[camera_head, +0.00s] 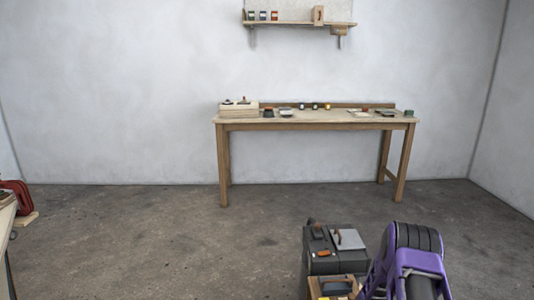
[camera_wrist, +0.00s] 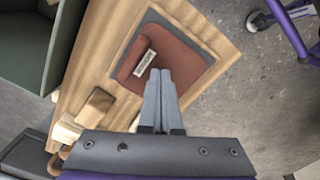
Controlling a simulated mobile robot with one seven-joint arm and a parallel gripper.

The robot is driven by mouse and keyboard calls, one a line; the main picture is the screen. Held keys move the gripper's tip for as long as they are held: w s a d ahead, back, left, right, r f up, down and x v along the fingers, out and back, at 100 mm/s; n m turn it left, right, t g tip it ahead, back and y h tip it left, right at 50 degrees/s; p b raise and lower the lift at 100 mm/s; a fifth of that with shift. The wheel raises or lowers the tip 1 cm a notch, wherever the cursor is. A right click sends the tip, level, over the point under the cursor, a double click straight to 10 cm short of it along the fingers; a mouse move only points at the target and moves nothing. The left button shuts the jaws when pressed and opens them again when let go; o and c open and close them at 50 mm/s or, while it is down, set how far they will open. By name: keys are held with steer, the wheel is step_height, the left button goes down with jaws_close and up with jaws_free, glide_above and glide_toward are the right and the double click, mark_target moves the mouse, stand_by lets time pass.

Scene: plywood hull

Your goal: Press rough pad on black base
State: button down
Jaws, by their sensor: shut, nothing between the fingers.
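In the wrist view, a reddish-brown pad (camera_wrist: 180,55) with rounded edges lies on a dark grey to black square base (camera_wrist: 211,75). A small pale label or block (camera_wrist: 145,63) sits on the pad's left part. My gripper (camera_wrist: 160,72) is shut and empty, its two grey fingers side by side. The fingertips appear over the pad's lower edge, and I cannot tell whether they touch it. The fingers hide part of the pad and base. In the head view my gripper cannot be made out behind the arm.
The base rests on a wooden top (camera_wrist: 98,62). A wooden block (camera_wrist: 95,106) stands lower left, and a grey-green bin (camera_wrist: 28,40) is at upper left. In the head view, a dark cabinet (camera_head: 318,242) stands nearby. A long wooden table (camera_head: 318,122) is at the far wall; open floor lies between.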

steer(key=shift+r+p, duration=1.7)
steer(key=shift+r, duration=1.75)
